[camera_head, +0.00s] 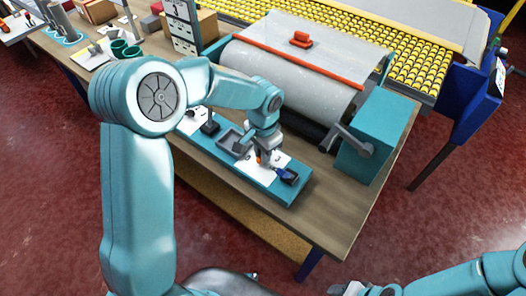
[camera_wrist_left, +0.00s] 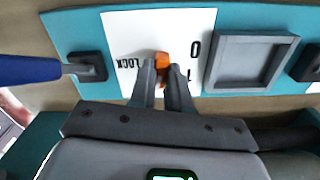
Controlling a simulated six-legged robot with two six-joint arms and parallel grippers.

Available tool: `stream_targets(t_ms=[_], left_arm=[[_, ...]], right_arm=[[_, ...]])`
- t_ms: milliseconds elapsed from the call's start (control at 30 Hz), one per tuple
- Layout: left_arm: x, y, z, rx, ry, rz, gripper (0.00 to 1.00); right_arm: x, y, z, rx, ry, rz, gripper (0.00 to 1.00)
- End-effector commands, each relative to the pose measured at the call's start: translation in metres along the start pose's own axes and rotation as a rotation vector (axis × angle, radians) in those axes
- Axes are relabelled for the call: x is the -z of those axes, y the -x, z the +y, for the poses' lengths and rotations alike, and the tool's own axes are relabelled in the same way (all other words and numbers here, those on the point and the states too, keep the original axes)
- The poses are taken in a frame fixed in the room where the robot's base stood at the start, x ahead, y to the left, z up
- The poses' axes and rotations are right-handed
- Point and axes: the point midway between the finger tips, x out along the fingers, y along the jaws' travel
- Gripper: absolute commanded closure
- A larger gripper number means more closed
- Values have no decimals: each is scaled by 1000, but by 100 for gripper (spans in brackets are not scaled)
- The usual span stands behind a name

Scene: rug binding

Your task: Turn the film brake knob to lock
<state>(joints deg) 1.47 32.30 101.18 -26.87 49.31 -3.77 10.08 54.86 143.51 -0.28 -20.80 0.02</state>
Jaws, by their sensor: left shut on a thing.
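The orange knob (camera_wrist_left: 162,60) sits on a white card (camera_wrist_left: 120,30) printed with LOCK and other marks, on a teal panel (camera_wrist_left: 75,30). In the left wrist view my left gripper (camera_wrist_left: 163,72) has its two dark fingers on either side of the knob, shut on it. The card's LOCK print lies left of the knob, and the fingers cover part of the card. In the head view the left gripper (camera_head: 264,157) points down at the card, and the knob is mostly hidden. My right gripper (camera_head: 362,290) is cut off at the bottom edge; its jaws are unclear.
A blue-handled lever (camera_wrist_left: 35,70) in a black mount stands left of the card in the wrist view. A grey square tray (camera_wrist_left: 250,62) lies to its right. Behind the panel is a large grey roll (camera_head: 290,75) with orange strips. The wooden bench (camera_head: 330,215) is clear in front.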

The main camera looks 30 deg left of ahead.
Motion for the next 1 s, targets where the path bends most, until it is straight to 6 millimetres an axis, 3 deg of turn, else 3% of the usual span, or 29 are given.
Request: stream_targets(t_ms=[1000], left_arm=[[2, 4, -2, 6, -960, 5, 100]], right_arm=[[0, 19, -7, 0, 0, 0, 48]])
